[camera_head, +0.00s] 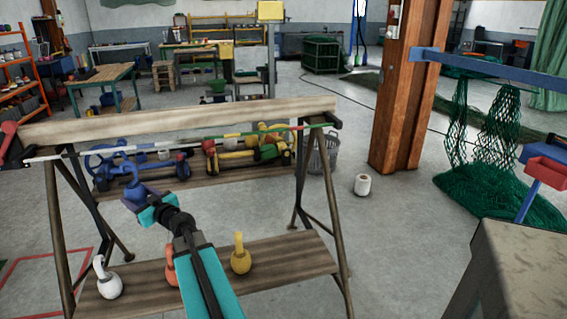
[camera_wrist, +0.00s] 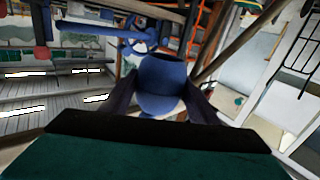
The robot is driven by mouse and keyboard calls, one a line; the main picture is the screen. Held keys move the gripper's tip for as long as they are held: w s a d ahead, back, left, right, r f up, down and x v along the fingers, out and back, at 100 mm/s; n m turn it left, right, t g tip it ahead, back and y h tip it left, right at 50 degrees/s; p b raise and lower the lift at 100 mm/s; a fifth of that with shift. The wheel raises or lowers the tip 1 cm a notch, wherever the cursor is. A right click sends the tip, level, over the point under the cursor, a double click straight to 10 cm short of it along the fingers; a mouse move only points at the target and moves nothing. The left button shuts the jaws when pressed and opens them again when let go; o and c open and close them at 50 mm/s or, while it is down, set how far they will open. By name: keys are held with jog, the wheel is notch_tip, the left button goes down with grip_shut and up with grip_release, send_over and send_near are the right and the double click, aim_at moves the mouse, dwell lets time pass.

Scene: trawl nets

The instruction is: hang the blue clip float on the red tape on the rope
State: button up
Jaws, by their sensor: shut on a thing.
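The blue clip float (camera_wrist: 162,82) is between my gripper's two dark fingers in the wrist view, its rounded body filling the gap. In the head view my gripper (camera_head: 137,200) is shut on it, in front of the rack and below the rope's left part. The float (camera_head: 135,190) is small there and partly lost against blue things behind. The rope (camera_head: 70,154) runs across the rack, under the wooden beam, with white and green stretches. I cannot clearly make out the red tape on it. The float is apart from the rope as far as I can tell.
A white float (camera_head: 109,284), an orange float (camera_head: 170,268) and a yellow float (camera_head: 240,260) stand on the rack's lower plank (camera_head: 290,262). Blue and yellow gear lies on a plank behind the rope. The wooden beam (camera_head: 180,118) spans above.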

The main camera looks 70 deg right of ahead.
jog(key=s+d+m+g+h+b, duration=0.3)
jog(key=s+d+m+g+h, duration=0.35)
jog(key=s+d, duration=0.75)
jog(key=s+d+m+g+h+b, duration=0.45)
jog(key=s+d+h, duration=0.25)
jog(key=s+d, duration=0.7)
jog(key=s+d+r+m+g+b, duration=0.1)
jog(key=s+d+m+g, duration=0.55)
jog(key=s, duration=0.55)
jog(key=s+a+r+m+g+p, duration=0.1)
jog(key=s+a+r+g+p, duration=0.1)
jog(key=s+r+g+p, duration=0.3)
jog(key=s+r, duration=0.2)
jog(key=s, duration=0.2)
jog(key=shift+s+a+r+m, duration=0.15)
jog(key=shift+a+r+m, duration=0.15)
jog(key=shift+r+m, duration=0.1)
jog(key=shift+d+p, duration=0.1)
jog(key=shift+p, duration=0.2)
jog(key=w+d+f+p, duration=0.1)
jog(key=w+d+f, duration=0.1)
jog(key=w+d, duration=0.3)
jog(key=shift+w+d+f+p, duration=0.35)
jog(key=shift+d+f+p, duration=0.05)
jog(key=shift+d, duration=0.5)
